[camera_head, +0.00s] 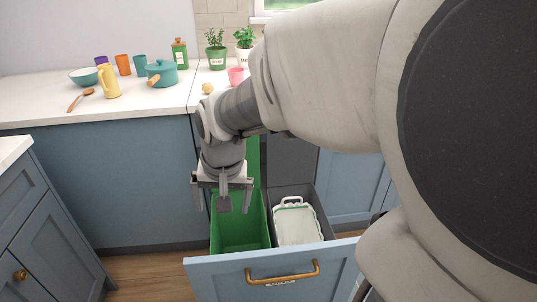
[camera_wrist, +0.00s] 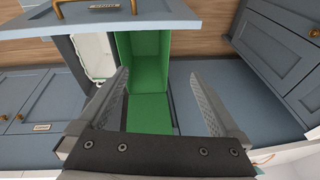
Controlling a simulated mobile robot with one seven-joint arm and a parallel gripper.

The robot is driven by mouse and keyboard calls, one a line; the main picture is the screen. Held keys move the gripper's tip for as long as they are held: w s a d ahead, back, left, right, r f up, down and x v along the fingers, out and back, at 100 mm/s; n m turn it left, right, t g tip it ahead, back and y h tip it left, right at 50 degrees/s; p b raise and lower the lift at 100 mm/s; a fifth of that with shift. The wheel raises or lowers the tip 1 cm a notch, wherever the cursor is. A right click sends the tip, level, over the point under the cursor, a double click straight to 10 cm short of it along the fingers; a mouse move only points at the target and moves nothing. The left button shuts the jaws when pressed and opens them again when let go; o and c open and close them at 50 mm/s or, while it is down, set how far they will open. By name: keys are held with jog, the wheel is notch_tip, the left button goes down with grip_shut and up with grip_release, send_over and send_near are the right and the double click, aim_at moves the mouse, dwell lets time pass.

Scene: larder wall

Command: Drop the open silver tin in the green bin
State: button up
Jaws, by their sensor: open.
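The green bin (camera_head: 235,235) stands in the pulled-out drawer, left of a second, dark grey bin. My gripper (camera_head: 222,203) hangs over the green bin, fingers pointing down. In the wrist view the gripper (camera_wrist: 161,85) is open, with its two fingers wide apart and nothing between them. The green bin (camera_wrist: 146,70) shows beyond the fingers; the part of its inside that I can see looks empty. I see no silver tin in either view; parts of the bin and the counter are hidden by my arm.
The blue drawer front (camera_head: 225,278) with a brass handle (camera_head: 283,277) stands out over the wooden floor. A white container (camera_head: 296,226) sits in the grey bin. The counter (camera_head: 40,112) holds a teal pot (camera_head: 162,74), a yellow jug (camera_head: 108,82), cups and potted plants.

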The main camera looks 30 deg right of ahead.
jog(key=s+a+r+n+t, duration=0.2)
jog(key=s+r+n, duration=0.3)
jog(key=s, duration=0.7)
jog(key=shift+r+n, duration=0.3)
jog(key=shift+r, duration=0.55)
